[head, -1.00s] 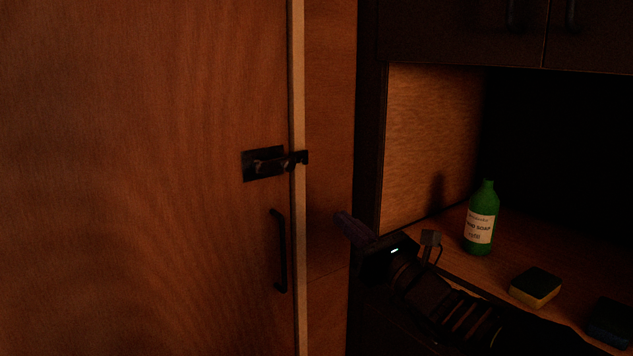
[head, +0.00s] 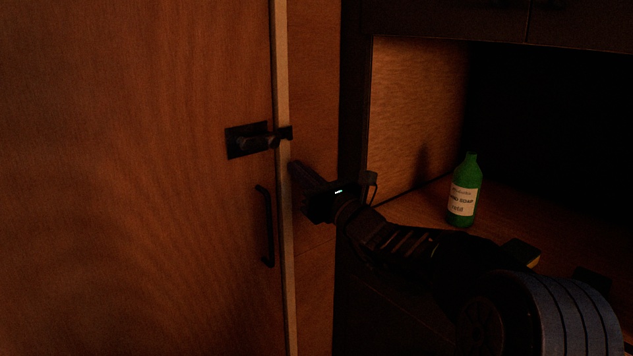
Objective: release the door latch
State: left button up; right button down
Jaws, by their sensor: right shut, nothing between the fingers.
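The door (head: 120,220) is a wide reddish wooden panel filling the left of the head view, and it looks shut against its pale edge strip. The dark latch (head: 247,141) is on the door near its right edge, with its bar reaching across the strip. A dark vertical door handle (head: 266,226) is below it. My right gripper (head: 296,168) is shut and empty, pointing up and left, a little below and to the right of the latch's bar end. It appears apart from the latch. My left gripper is not in view.
On the right is a counter (head: 410,208) under dark cupboards. A green soap bottle (head: 464,190) stands on it, and a sponge (head: 520,252) lies partly behind my right arm. A wooden wall panel (head: 315,90) lies between the door and the counter.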

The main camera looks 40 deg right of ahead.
aim_at(283, 107)
notch_tip(283, 107, up, 4)
jog(key=shift+p, duration=0.6)
jog(key=shift+s+r, duration=0.1)
